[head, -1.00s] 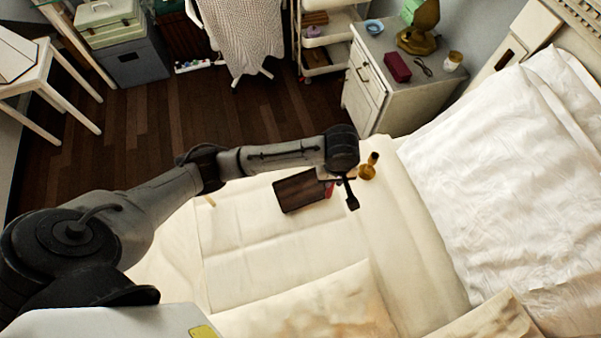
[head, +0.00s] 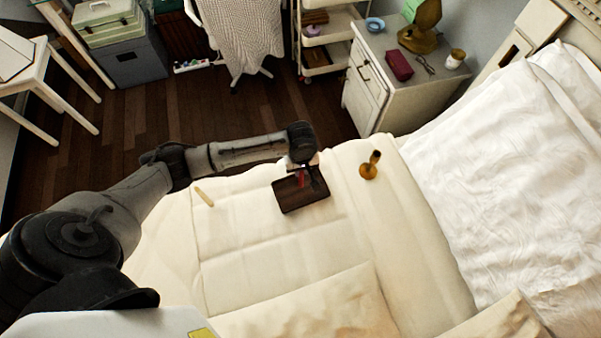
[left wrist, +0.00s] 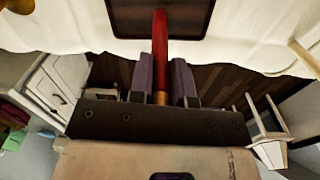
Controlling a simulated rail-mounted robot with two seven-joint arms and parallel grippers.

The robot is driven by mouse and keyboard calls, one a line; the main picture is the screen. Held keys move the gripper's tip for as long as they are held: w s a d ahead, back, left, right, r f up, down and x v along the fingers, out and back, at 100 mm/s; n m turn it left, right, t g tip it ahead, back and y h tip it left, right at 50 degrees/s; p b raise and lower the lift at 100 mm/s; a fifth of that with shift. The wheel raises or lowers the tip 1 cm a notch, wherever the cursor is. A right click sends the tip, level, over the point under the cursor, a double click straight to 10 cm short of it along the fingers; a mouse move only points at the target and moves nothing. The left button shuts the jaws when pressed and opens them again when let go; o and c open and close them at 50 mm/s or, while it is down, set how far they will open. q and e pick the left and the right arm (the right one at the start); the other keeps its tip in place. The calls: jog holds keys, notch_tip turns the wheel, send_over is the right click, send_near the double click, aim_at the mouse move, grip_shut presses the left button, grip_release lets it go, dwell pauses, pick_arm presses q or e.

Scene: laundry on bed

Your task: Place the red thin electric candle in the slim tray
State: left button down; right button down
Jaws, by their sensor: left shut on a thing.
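The red thin candle (left wrist: 160,50) is held between the two fingers of my left gripper (left wrist: 161,80), which is shut on it. In the head view the candle (head: 301,178) shows as a small red piece below my left gripper (head: 308,180), over the far part of the dark brown slim tray (head: 290,205). The tray lies on the bed, and its edge (left wrist: 120,32) also shows in the left wrist view, behind the candle. I cannot tell whether the candle touches the tray. My right gripper is not in view.
A brass candlestick-like object (head: 370,166) stands on the bed right of the tray. A thin pale stick (head: 204,196) lies to the left. White pillows (head: 500,180) fill the right side. A nightstand (head: 385,92) stands beyond the bed. The quilt in front of the tray is clear.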

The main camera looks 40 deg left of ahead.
aim_at(301, 174)
pick_arm(q)
jog(key=shift+a+f, duration=0.1)
jog(key=shift+f, duration=2.1)
jog(key=c, duration=1.1)
grip_release()
jog(key=shift+o, duration=0.2)
jog(key=shift+r+b, duration=0.2)
jog(key=shift+b, duration=0.1)
notch_tip(301, 174, up, 10)
jog(key=shift+r+p, duration=0.25)
jog(key=shift+p, duration=0.5)
jog(key=shift+r, duration=0.7)
